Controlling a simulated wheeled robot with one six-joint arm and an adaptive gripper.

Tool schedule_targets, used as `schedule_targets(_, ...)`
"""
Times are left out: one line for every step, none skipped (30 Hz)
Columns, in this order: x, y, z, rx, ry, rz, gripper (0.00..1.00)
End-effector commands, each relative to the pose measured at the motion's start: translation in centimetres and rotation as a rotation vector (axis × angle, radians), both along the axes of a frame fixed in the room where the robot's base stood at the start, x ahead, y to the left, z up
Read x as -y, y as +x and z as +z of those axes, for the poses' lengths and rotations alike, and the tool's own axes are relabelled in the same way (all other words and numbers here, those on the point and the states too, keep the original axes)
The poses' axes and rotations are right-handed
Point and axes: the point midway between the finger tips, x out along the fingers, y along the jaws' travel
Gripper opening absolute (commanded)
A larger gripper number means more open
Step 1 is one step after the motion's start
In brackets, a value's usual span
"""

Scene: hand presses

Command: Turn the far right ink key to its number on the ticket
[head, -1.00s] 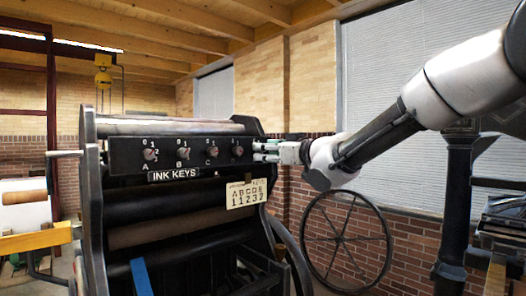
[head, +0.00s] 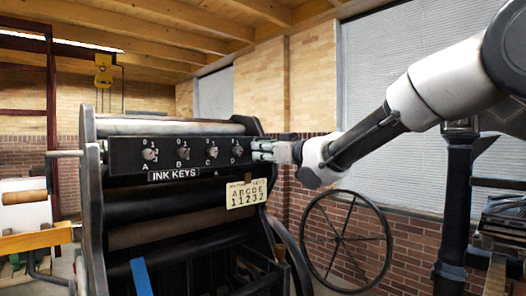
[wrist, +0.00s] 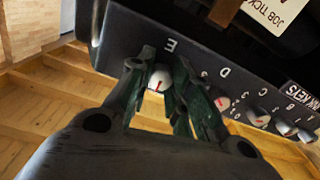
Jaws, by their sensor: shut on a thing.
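The ink key bar (head: 125,158) on the press has a row of small round knobs lettered A to E. The far right key, E (wrist: 160,80), is a pale knob with a red mark in the wrist view. My gripper (wrist: 159,82) is shut on it, one finger on each side. In the head view my gripper (head: 262,151) reaches the bar's right end from the right and hides key E. The dial numbers around E are hidden. The job ticket (head: 246,192) hangs below the bar and shows ABCDE over 11232, so 2 stands under E.
Key D (head: 237,151) sits close left of my gripper, then C (head: 211,152), B (head: 183,154) and A (head: 150,154). A spoked wheel (head: 345,240) stands at right before the brick wall.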

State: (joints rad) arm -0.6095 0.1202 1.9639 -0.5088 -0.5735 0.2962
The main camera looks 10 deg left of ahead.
Motion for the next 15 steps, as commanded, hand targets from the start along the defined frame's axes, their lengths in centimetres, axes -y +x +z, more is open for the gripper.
schedule_targets(0.00,-0.02,0.01,-0.007,0.006,0.000,0.00)
schedule_targets(0.00,-0.02,0.01,-0.012,0.012,0.000,0.00)
schedule_targets(0.00,-0.02,0.01,-0.024,0.021,0.000,0.00)
schedule_targets(0.00,-0.01,0.00,-0.033,0.030,0.000,0.00)
schedule_targets(0.00,-0.01,0.00,-0.043,0.039,0.000,0.00)
schedule_targets(-0.01,-0.01,0.00,-0.059,0.053,0.000,0.00)
schedule_targets(0.00,-0.01,0.00,-0.073,0.065,0.000,0.00)
schedule_targets(-0.01,-0.01,-0.01,-0.087,0.078,0.001,0.00)
schedule_targets(0.00,0.00,-0.02,-0.109,0.097,0.000,0.00)
schedule_targets(0.00,0.00,-0.02,-0.126,0.113,0.000,0.00)
schedule_targets(0.01,0.00,-0.02,-0.145,0.129,0.000,0.00)
schedule_targets(0.02,0.00,-0.03,-0.171,0.151,0.000,0.00)
schedule_targets(0.02,0.00,-0.03,-0.191,0.169,-0.001,0.00)
schedule_targets(0.02,0.01,-0.04,-0.212,0.188,-0.001,0.00)
schedule_targets(0.02,0.01,-0.04,-0.240,0.214,0.000,0.00)
